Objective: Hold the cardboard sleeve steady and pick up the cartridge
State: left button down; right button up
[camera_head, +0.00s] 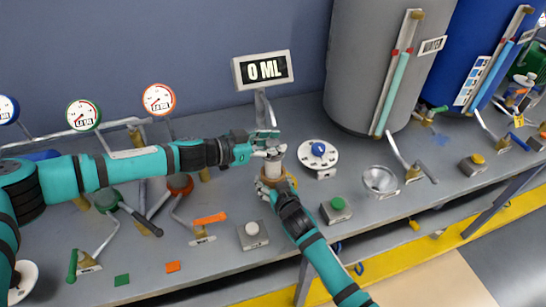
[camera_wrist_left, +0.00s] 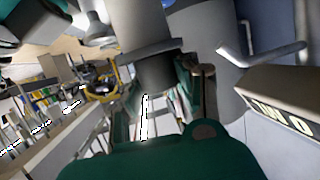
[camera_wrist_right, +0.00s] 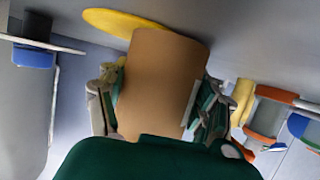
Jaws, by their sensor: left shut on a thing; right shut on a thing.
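The cardboard sleeve (camera_head: 268,185) is a short brown tube on the bench, mostly hidden by my right gripper (camera_head: 277,188). In the right wrist view the brown sleeve (camera_wrist_right: 160,85) fills the space between the fingers, and that gripper is shut on it. The grey cartridge (camera_head: 275,158) shows upright just above the sleeve. My left gripper (camera_head: 268,144) is shut on its upper part. In the left wrist view the cartridge (camera_wrist_left: 145,65) is a dark grey cylinder with a wider rim, between the fingers. I cannot tell how much of it sits inside the sleeve.
A white dial with a blue knob (camera_head: 318,150) stands right of the cartridge, and a metal funnel (camera_head: 380,180) farther right. The display (camera_head: 264,70) behind reads 0 ML. A green button box (camera_head: 337,209) and a white button box (camera_head: 252,235) stand in front.

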pick_arm(q)
jog(key=shift+s+d+r, duration=0.1)
jog(key=shift+r, duration=1.4)
pick_arm(e)
jog(key=shift+d+f, duration=0.1)
jog(key=o, duration=1.3)
jog(key=shift+s, duration=0.1)
